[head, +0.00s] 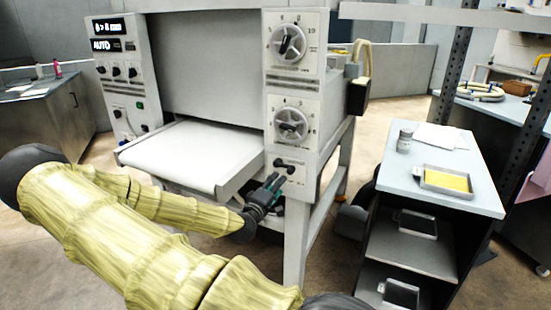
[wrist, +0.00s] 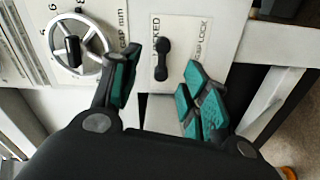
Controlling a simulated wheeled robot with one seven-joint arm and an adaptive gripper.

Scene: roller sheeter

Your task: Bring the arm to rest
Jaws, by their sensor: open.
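My gripper (head: 268,193) is in front of the lower right of the roller sheeter (head: 208,60), just below the black lock lever (head: 290,167). In the wrist view my gripper (wrist: 160,85) is open, with its dark, teal-padded fingers apart and nothing between them. The lock lever (wrist: 162,60) stands upright beyond the gap, on a plate lettered "LOCKED" and "GAP LOCK". The fingers look clear of the lever, though the exact distance is hard to tell. My arm, in a yellowish sleeve, reaches in from the lower left.
Two round dials, the upper (head: 287,43) and lower (head: 289,125), sit above the lever. A white feed table (head: 190,150) juts out left of my gripper. A side cart (head: 440,185) with a tray (head: 446,181) of yellow material stands to the right.

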